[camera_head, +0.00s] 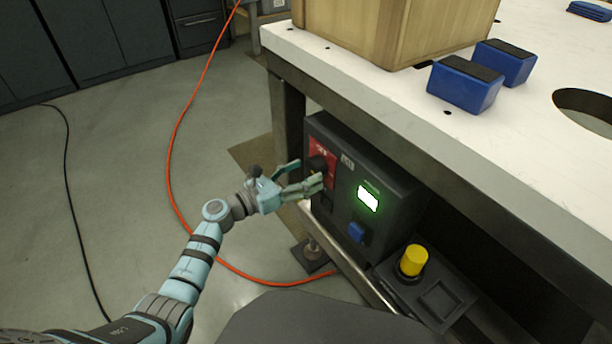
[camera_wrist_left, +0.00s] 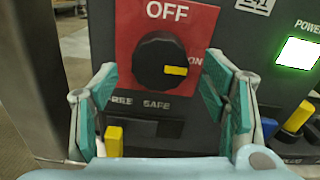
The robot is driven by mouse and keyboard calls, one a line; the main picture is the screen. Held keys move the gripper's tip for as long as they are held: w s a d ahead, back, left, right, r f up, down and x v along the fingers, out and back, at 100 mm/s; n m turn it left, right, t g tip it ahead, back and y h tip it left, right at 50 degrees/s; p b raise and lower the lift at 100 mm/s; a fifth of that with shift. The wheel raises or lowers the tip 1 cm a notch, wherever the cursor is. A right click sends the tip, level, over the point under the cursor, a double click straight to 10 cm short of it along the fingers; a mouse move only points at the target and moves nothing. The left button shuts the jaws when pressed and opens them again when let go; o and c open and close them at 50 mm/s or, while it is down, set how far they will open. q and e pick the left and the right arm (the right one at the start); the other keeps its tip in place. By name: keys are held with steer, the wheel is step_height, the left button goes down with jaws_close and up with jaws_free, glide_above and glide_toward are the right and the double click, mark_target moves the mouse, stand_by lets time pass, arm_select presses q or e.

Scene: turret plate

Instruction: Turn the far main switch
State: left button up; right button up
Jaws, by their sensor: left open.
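The main switch is a black rotary knob (camera_wrist_left: 160,60) with a yellow mark, on a red plate (camera_wrist_left: 205,22) lettered OFF at the top and ON at the right. Its yellow mark points right, toward ON. In the head view the red plate (camera_head: 318,153) is on the far end of a dark control box (camera_head: 345,180) under the table. My left gripper (camera_head: 307,174) is open in front of the knob. In the left wrist view its fingers (camera_wrist_left: 160,95) stand on either side of the knob, apart from it. My right gripper is not in view.
A lit green-white display (camera_head: 368,198), a blue switch (camera_head: 357,232) and a yellow button (camera_head: 413,260) are to the right. The white tabletop (camera_head: 400,90) overhangs the box. An orange cable (camera_head: 172,150) lies on the floor. Left of the box is open floor.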

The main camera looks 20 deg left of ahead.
arm_select(q)
steer(key=shift+w+d, duration=0.35)
steer(key=shift+w, duration=0.1)
steer(key=c, duration=1.2)
